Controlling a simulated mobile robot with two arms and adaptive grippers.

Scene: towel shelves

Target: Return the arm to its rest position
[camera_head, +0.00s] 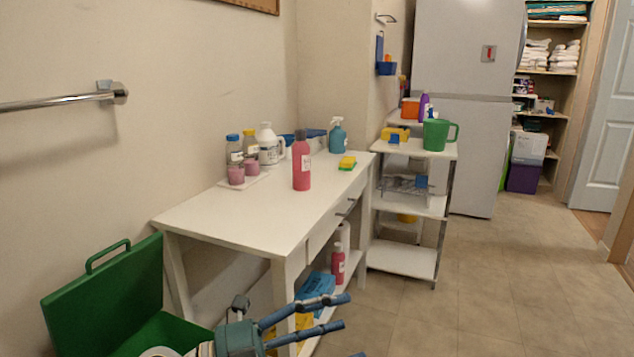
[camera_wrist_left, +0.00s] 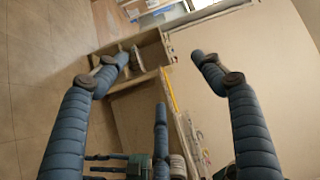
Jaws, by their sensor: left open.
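My left gripper (camera_head: 345,312) is at the bottom centre of the head view, in front of the near end of the white table (camera_head: 235,217). Its blue segmented fingers are spread and point right. In the left wrist view the same gripper (camera_wrist_left: 160,62) shows its fingers wide apart with nothing held between them. Beyond the fingers there, furniture appears tilted, with floor at left and a pale wall at right.
An open green case (camera_head: 115,290) stands at lower left. The table bears a pink bottle (camera_head: 301,167) and several other bottles; its lower shelf holds a blue box (camera_head: 316,287) near my fingers. A white shelf cart (camera_head: 402,258) stands behind. Floor at right is clear.

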